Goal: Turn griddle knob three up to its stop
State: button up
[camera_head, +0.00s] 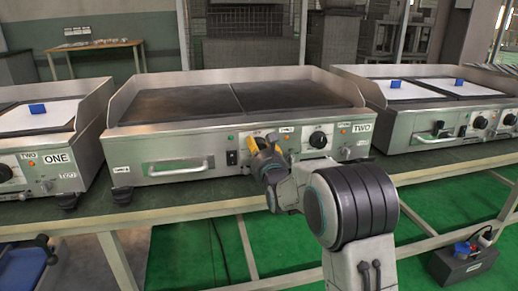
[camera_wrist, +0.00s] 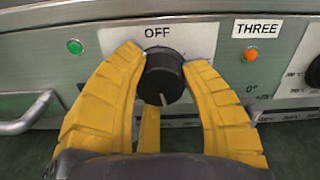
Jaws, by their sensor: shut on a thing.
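A black round knob (camera_wrist: 164,76) sits on the griddle's front panel below an OFF mark. A THREE label (camera_wrist: 257,28) is at its upper right. A white line on the knob's face points down in the wrist view, away from OFF. The yellow fingers of my gripper (camera_wrist: 165,88) are closed around the knob's left and right sides. In the head view my gripper (camera_head: 262,148) is at the front panel of the middle griddle (camera_head: 225,160) and hides the knob.
A green lamp (camera_wrist: 75,46) and an orange lamp (camera_wrist: 250,54) flank the knob. A second knob (camera_head: 318,139) is on the panel to the right. A metal handle (camera_head: 179,167) is on the left of the panel. Other griddles stand at both sides on the bench.

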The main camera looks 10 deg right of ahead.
jog(key=shift+r, duration=0.15)
jog(key=o, duration=1.2)
jog(key=shift+o, duration=0.2)
jog(key=shift+s, duration=0.1)
jog(key=s, duration=1.1)
jog(key=shift+s, duration=0.4)
